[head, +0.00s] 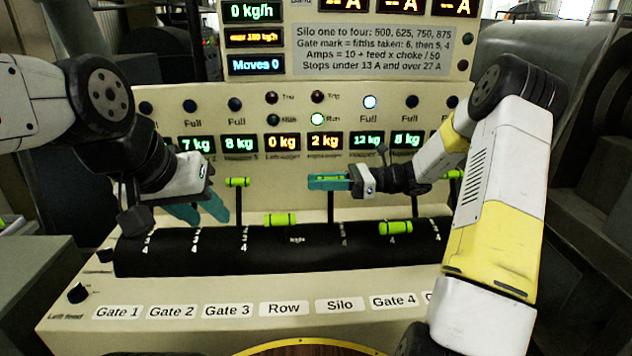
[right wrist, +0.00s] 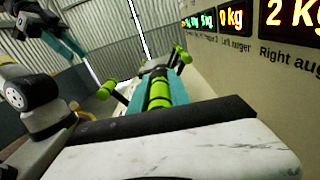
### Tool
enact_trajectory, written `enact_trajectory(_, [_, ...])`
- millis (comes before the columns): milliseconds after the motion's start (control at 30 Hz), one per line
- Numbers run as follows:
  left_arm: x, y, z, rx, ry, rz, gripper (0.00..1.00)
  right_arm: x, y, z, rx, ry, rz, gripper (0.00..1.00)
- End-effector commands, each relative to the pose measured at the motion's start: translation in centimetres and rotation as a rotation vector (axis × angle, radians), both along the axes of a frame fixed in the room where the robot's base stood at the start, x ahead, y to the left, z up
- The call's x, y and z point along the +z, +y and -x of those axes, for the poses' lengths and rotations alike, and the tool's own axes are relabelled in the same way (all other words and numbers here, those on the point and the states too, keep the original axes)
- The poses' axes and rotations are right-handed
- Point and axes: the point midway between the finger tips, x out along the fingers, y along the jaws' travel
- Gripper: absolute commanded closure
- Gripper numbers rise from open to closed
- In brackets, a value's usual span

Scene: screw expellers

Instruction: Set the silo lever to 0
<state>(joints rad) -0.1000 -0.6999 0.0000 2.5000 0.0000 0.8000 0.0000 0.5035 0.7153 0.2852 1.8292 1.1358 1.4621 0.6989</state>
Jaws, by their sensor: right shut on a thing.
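The silo lever is a thin upright stem (head: 331,207) with a green handle, rising from the black drum (head: 300,248) above the "Silo" label (head: 340,305). My right gripper (head: 328,181) is shut on its green handle, with the teal fingers around it. In the right wrist view a green handle (right wrist: 160,90) shows between the teal fingers. The stem stands raised; the mark it points to cannot be read. My left gripper (head: 200,212) is open and empty at the left, its teal fingers spread in front of the Gate 1 and 2 area.
The row lever (head: 281,219) is lower beside the silo lever. The Gate 3 lever (head: 238,182) stands raised; the Gate 4 lever (head: 396,227) is lower. A small knob (head: 77,293) sits at the panel's left. Displays (head: 324,142) line the panel behind.

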Motion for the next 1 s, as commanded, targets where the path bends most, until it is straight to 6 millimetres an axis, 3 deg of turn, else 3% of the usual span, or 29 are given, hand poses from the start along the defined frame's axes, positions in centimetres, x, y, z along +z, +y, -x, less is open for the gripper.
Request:
enact_trajectory(133, [0.0, 0.0, 0.0, 0.000, 0.000, 0.000, 0.64, 0.0, -0.1, 0.0, -0.003, -0.002, 0.001, 1.00])
enact_trajectory(167, [0.0, 0.0, 0.0, 0.000, 0.000, 0.000, 0.64, 0.0, -0.1, 0.0, -0.003, -0.003, 0.001, 0.72])
enact_trajectory(233, [0.0, 0.0, 0.0, 0.000, 0.000, 0.000, 0.64, 0.0, -0.1, 0.0, -0.002, -0.003, 0.001, 0.58])
enact_trajectory(267, [0.0, 0.0, 0.0, 0.000, 0.000, 0.000, 0.64, 0.0, -0.1, 0.0, -0.002, -0.003, 0.001, 0.56])
enact_trajectory(633, [0.0, 0.0, 0.0, 0.000, 0.000, 0.000, 0.64, 0.0, -0.6, 0.0, -0.003, -0.003, 0.001, 0.56])
enact_trajectory(1000, [0.0, 0.0, 0.0, 0.000, 0.000, 0.000, 0.64, 0.0, -6.5, -0.1, -0.004, -0.002, 0.001, 0.56])
